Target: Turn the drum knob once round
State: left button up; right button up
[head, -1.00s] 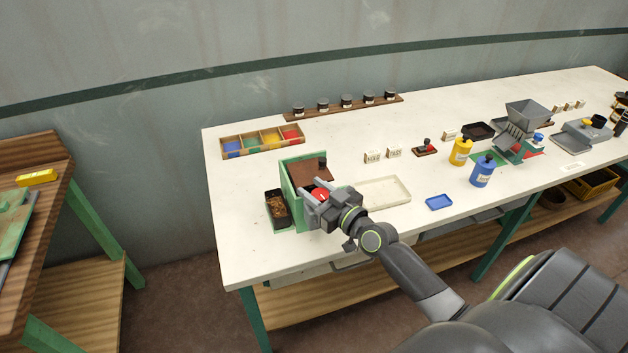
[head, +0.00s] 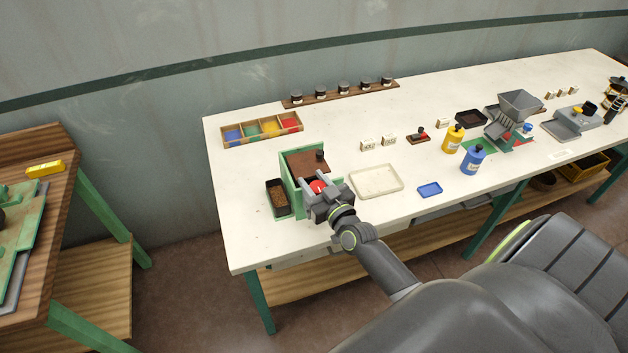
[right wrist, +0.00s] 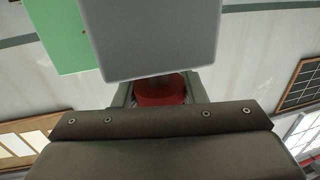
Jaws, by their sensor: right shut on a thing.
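The drum sorter is a green box (head: 290,179) with a brown top, standing near the left end of the white table. Its red knob (head: 318,187) is on the side facing me, partly hidden by my gripper. My right gripper (head: 317,186) is shut on the red knob, with a finger on either side of it. In the right wrist view the red knob (right wrist: 160,90) shows between the fingers, mostly covered by the gripper body. How far the knob is turned cannot be told. My left gripper is not in view.
A dark bin (head: 277,198) with brown contents stands left of the sorter. A four-colour divided box (head: 262,143) is behind. The front right tabletop has free room.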

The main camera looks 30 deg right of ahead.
jog(key=o, duration=1)
jog(key=shift+s, duration=0.1)
jog(key=s+b, duration=0.1)
jog(key=s, duration=0.4)
jog(key=s+b, duration=0.2)
jog(key=s, duration=0.4)
jog(key=s+b, duration=0.1)
jog(key=s, duration=0.5)
jog(key=shift+s+a+b, duration=0.15)
jog(key=shift+a+b, duration=0.2)
jog(key=shift+b, duration=0.05)
